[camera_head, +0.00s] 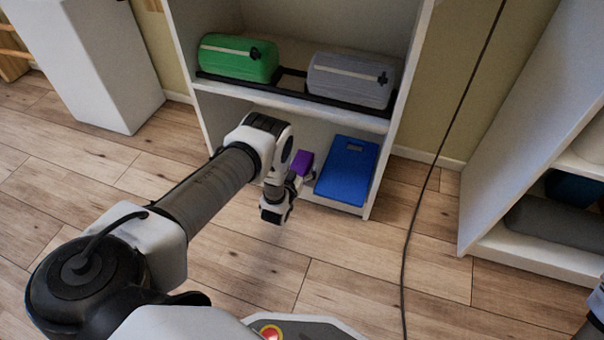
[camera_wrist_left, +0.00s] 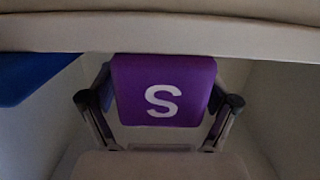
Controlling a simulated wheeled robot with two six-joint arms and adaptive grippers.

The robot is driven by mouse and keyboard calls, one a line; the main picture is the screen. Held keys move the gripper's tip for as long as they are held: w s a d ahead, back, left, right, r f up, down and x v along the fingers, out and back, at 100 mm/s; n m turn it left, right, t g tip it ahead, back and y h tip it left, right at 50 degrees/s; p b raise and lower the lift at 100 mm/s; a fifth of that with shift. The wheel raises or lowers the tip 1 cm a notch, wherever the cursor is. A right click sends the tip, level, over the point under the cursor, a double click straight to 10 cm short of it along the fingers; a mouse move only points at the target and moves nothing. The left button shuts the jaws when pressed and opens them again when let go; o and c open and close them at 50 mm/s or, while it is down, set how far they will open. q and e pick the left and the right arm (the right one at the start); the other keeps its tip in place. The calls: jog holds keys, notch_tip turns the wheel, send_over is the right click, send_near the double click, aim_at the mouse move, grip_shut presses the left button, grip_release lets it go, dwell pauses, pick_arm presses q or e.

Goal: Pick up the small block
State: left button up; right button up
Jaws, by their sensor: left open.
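The small block (camera_head: 303,161) is purple and sits on the bottom shelf of the white shelf unit, left of a blue scale. In the left wrist view the block (camera_wrist_left: 163,88) shows a white letter S and fills much of the space between the fingers. My left gripper (camera_head: 300,180) reaches into the lower compartment at the block. In the left wrist view its fingers (camera_wrist_left: 159,101) are open, one on each side of the block, with a narrow gap visible. My right gripper is not seen.
The blue scale (camera_head: 347,171) leans close to the right of the gripper. A shelf board (camera_head: 290,104) above holds a green case (camera_head: 238,58) and a grey case (camera_head: 350,79). A dark cable (camera_head: 425,188) hangs at the right. The wooden floor in front is clear.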

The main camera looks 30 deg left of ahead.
pick_arm(q)
jog(key=shift+w, duration=0.25)
jog(key=c, duration=1)
jog(key=shift+r, duration=0.15)
